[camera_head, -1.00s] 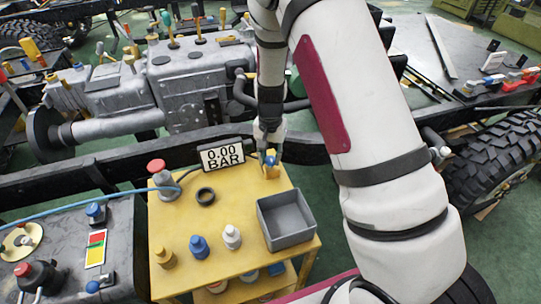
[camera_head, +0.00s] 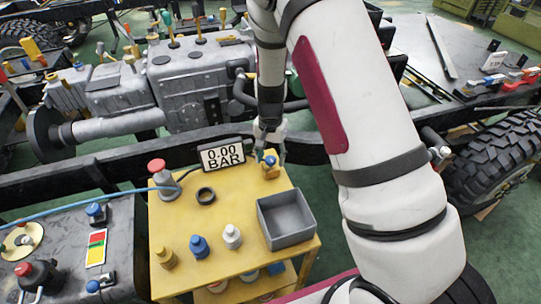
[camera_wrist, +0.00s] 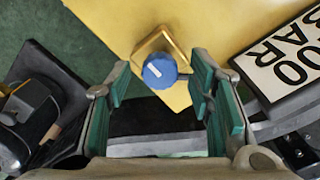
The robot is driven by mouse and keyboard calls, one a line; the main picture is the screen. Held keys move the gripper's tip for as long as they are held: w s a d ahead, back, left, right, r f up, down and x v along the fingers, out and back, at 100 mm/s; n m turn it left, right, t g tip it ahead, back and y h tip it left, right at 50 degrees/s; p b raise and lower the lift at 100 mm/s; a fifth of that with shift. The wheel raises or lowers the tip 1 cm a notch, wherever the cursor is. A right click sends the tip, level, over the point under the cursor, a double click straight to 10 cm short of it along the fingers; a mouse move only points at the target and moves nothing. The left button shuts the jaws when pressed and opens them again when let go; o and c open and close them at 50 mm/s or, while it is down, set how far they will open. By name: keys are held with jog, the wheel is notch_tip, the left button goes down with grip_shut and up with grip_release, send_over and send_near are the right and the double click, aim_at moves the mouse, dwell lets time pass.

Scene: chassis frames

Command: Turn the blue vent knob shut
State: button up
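The blue vent knob (camera_head: 270,160) sits on a small brass-coloured block (camera_head: 270,173) at the far right corner of the yellow table (camera_head: 215,215). In the wrist view the round knob (camera_wrist: 160,71) shows a short white line on its face, slanting from upper left to lower right. My gripper (camera_wrist: 160,90) is open, its two green-padded fingers on either side of the knob in the picture, with gaps visible on both sides. In the head view my gripper (camera_head: 270,152) is over the knob, pointing down. I cannot tell the exact height gap.
A display reading 0.00 BAR (camera_head: 222,155) stands left of the knob. A red-topped fitting (camera_head: 158,175) with a blue hose, a black ring (camera_head: 205,195), several small bottles and a grey bin (camera_head: 285,220) are on the table. A dark chassis rail (camera_head: 80,180) runs behind.

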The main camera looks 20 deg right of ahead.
jog(key=shift+r, duration=0.1)
notch_tip(320, 180, up, 12)
dwell(0.5)
dwell(0.4)
notch_tip(320, 180, up, 9)
jog(key=n+t+p, duration=0.1)
jog(key=n, duration=0.1)
send_over(270, 159)
jog(key=s, duration=0.5)
jog(key=s+r+n+t+y+p, duration=0.1)
jog(key=s+r+n+t+p, duration=0.15)
jog(key=s+r, duration=1.2)
jog(key=s+r+n+h+p, duration=0.1)
jog(key=s+n+p, duration=0.1)
jog(key=s, duration=1)
jog(key=shift+s+d+n+t, duration=0.15)
jog(key=shift+s+n+t, duration=0.25)
jog(key=shift+n, duration=0.35)
